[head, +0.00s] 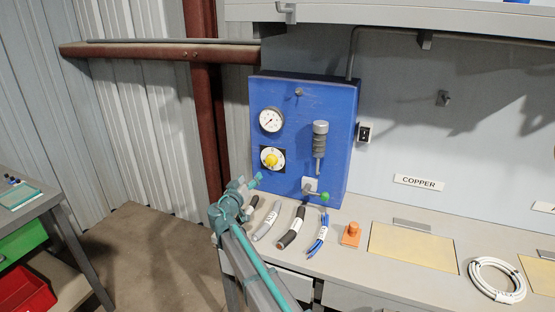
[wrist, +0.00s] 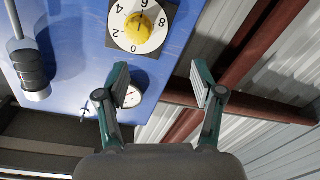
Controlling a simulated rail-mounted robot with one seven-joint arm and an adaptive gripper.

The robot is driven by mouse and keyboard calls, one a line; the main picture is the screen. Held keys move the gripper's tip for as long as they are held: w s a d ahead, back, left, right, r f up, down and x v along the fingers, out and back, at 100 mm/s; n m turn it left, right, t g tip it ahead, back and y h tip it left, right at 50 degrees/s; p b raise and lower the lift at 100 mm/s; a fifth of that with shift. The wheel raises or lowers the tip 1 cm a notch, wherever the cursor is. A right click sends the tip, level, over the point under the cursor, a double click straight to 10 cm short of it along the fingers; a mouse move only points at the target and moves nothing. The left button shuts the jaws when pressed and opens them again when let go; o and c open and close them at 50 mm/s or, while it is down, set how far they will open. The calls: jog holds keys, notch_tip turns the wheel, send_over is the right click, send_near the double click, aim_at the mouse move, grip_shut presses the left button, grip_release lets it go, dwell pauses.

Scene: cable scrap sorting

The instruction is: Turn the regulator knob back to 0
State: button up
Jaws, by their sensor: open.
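The yellow regulator knob (head: 270,160) sits on a white numbered dial with a black surround, low on the left of the blue panel (head: 335,110). In the wrist view the knob (wrist: 141,32) is at the top, unobstructed, with 0, 2, 4, 6 and 8 around it. A small dark mark on its edge appears to point near the 6. My gripper (head: 247,183) is below and left of the knob in the head view, apart from it. In the wrist view my gripper (wrist: 160,80) is open and empty, its fingers spread wide.
A round pressure gauge (head: 270,120) is above the knob. A grey cylindrical tool (head: 319,140) hangs to the right, above a green-knobbed lever (head: 324,197). Cable pieces (head: 291,228) lie on the bench below. A brown steel post (head: 207,110) stands left of the panel.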

aim_at(270, 163)
jog(key=w+d+p, duration=0.1)
jog(key=w+d, duration=0.1)
jog(key=w, duration=0.1)
jog(key=w+d+m+p, duration=0.1)
jog(key=w+d, duration=0.1)
jog(key=w, duration=0.1)
jog(key=w+d+r+m+h+p, duration=0.1)
jog(key=w+d, duration=0.1)
jog(key=w, duration=0.1)
jog(key=shift+w, duration=0.3)
jog(key=shift+w+d+p, duration=0.25)
jog(key=shift+w+p, duration=0.05)
jog(key=shift+w, duration=0.25)
jog(key=c, duration=1.1)
jog(key=shift+c, duration=0.2)
